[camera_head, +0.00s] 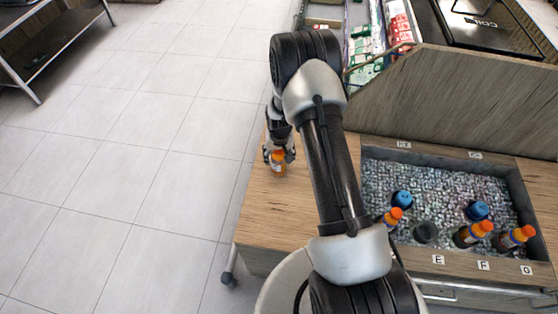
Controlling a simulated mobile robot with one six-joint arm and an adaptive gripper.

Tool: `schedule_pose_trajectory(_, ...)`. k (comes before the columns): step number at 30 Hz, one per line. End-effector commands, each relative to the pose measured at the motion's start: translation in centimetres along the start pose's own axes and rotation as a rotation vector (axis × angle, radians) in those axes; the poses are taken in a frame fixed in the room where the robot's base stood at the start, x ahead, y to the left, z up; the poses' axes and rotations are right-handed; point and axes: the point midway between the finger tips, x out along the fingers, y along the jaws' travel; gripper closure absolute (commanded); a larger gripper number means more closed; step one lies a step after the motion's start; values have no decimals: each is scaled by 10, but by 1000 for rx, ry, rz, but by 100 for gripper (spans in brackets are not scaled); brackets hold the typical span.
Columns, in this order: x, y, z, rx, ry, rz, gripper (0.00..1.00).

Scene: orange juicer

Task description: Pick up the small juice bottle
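A small orange juice bottle (278,166) is at the left part of the wooden counter (280,210), near its left edge. My gripper (278,157) is over the bottle from above, with its fingers on either side of the bottle's upper part. The view is too small to tell whether the fingers touch the bottle or stand apart from it. I cannot tell whether the bottle rests on the counter or is slightly above it. The gripper hides the bottle's top.
An ice-filled bin (440,252) is sunk in the counter at right, holding several orange-capped bottles (472,234), blue-topped items (477,210) and a dark round item (425,232). A wooden partition (450,105) stands behind it. Open tiled floor (130,170) lies left.

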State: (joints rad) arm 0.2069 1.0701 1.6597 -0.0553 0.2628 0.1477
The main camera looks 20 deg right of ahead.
Motion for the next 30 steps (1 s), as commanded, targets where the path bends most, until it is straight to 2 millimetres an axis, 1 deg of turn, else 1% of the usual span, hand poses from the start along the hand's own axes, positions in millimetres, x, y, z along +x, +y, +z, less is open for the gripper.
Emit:
schedule_pose_trajectory(1,0,0,0,0,0,0,46)
schedule_pose_trajectory(2,0,0,0,0,0,0,48)
schedule_pose_trajectory(20,0,0,0,0,0,0,87)
schedule_pose_trajectory(26,-1,0,-1,0,1,0,88)
schedule_pose_trajectory(30,-5,0,-2,0,2,0,88)
